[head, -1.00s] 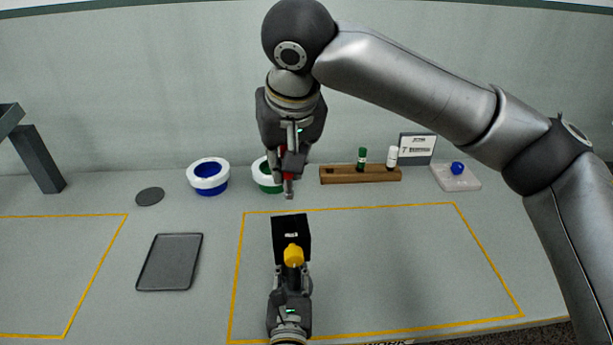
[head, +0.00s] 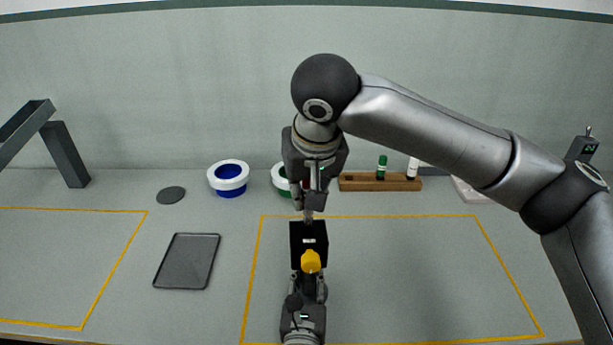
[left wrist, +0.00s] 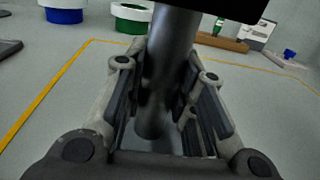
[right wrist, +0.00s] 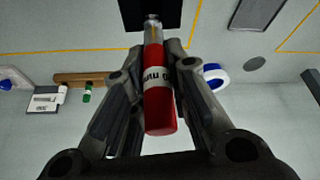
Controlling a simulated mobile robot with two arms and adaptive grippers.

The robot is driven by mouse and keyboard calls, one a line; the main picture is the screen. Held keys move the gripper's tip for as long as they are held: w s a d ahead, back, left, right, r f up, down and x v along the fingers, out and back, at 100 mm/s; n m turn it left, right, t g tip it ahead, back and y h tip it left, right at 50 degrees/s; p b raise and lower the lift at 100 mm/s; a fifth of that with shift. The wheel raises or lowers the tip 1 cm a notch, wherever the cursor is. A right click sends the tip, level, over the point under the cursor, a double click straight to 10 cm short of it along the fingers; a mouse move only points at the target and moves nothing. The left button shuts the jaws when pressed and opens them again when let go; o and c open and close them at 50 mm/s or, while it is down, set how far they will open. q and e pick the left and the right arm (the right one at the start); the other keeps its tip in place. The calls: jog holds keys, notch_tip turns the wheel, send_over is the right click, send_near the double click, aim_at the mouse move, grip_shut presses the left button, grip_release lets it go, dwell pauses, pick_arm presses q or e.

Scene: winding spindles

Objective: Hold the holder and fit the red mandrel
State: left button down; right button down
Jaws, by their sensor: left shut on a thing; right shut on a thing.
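The holder (head: 317,236) is a black block with a yellow part below it in the head view. My left gripper (head: 308,285) is shut on its dark round stem (left wrist: 165,80), which stands between the fingers in the left wrist view. The red mandrel (right wrist: 159,90) has a white label and a metal tip. My right gripper (right wrist: 158,75) is shut on it and holds it above the holder, tip down. The tip meets the holder's edge in the right wrist view; whether it is inside a hole I cannot tell. Fingers mostly hide the mandrel in the head view.
A blue-and-white ring (head: 228,186) and a green-and-white ring (head: 279,178) stand at the back. A wooden rack (head: 360,184) holds small bottles. A dark tray (head: 187,262) and a dark disc (head: 171,195) lie left. The yellow-outlined area right of the holder is clear.

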aim_at(306, 227)
pick_arm(q)
jog(key=shift+s+f, duration=0.1)
jog(key=shift+f, duration=0.3)
pick_arm(e)
jog(key=shift+f, duration=0.55)
jog(key=shift+f, duration=2.25)
dwell(0.5)
jog(key=c, duration=1.3)
grip_release()
jog(key=shift+f, duration=0.1)
jog(key=v, duration=1.2)
